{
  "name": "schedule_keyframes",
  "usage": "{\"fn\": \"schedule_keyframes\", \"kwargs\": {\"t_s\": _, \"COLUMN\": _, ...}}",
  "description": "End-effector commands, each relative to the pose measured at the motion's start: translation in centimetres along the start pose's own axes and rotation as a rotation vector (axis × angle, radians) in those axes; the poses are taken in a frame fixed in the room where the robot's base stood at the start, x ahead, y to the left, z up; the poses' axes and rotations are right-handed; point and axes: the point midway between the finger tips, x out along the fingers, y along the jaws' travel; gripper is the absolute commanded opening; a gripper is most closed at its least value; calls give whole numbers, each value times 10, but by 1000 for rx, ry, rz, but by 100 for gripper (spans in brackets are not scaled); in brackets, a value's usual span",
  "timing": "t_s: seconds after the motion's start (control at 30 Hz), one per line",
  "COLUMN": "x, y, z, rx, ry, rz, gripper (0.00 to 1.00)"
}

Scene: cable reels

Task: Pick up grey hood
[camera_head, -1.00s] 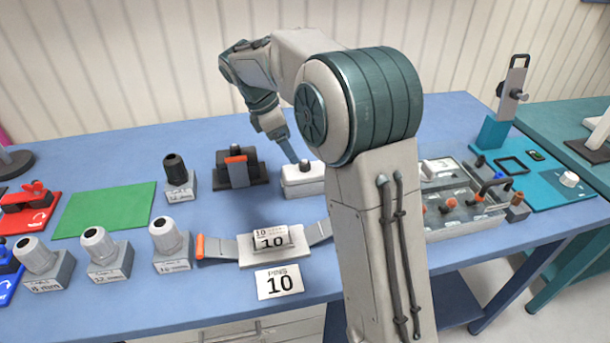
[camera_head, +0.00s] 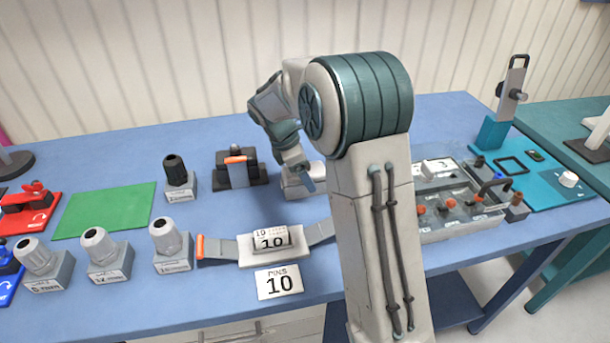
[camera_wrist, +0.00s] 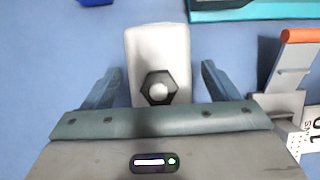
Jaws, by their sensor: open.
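The grey hood (camera_wrist: 158,50) is a pale, boxy block with a dark hexagonal nut and a round grey centre. In the wrist view it lies between the two fingers of my open gripper (camera_wrist: 160,72), with a gap on each side. The fingers do not touch it there. In the head view the hood (camera_head: 290,190) sits on the blue table, partly hidden by my gripper (camera_head: 305,178). The height of the fingertips above the table is hard to tell.
A dark clamp (camera_head: 239,172) with an orange handle stands left of the hood. The holder marked 10 (camera_head: 272,247) lies in front. Several grey blocks with glands (camera_head: 107,262) stand left. A tray of parts (camera_head: 450,232) is at right, partly behind my arm.

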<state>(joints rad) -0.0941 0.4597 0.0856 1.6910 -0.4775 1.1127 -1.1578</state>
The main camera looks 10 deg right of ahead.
Motion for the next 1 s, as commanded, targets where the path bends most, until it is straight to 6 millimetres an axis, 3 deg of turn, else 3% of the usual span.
{"fn": "schedule_keyframes", "kwargs": {"t_s": 0.07, "x": 0, "y": 0, "z": 0, "rx": 0, "ry": 0, "rz": 0, "gripper": 76}}
{"fn": "schedule_keyframes", "kwargs": {"t_s": 0.23, "x": 0, "y": 0, "z": 0, "rx": 0, "ry": 0, "rz": 0, "gripper": 29}}
{"fn": "schedule_keyframes", "kwargs": {"t_s": 0.27, "x": 0, "y": 0, "z": 0, "rx": 0, "ry": 0, "rz": 0, "gripper": 26}}
{"fn": "schedule_keyframes", "kwargs": {"t_s": 0.63, "x": -6, "y": 1, "z": 2, "rx": 0, "ry": 0, "rz": 3, "gripper": 27}}
{"fn": "schedule_keyframes", "kwargs": {"t_s": 0.9, "x": -39, "y": 1, "z": 16, "rx": 3, "ry": 2, "rz": 6, "gripper": 27}}
{"fn": "schedule_keyframes", "kwargs": {"t_s": 1.0, "x": -43, "y": -13, "z": 30, "rx": 4, "ry": 0, "rz": 2, "gripper": 27}}
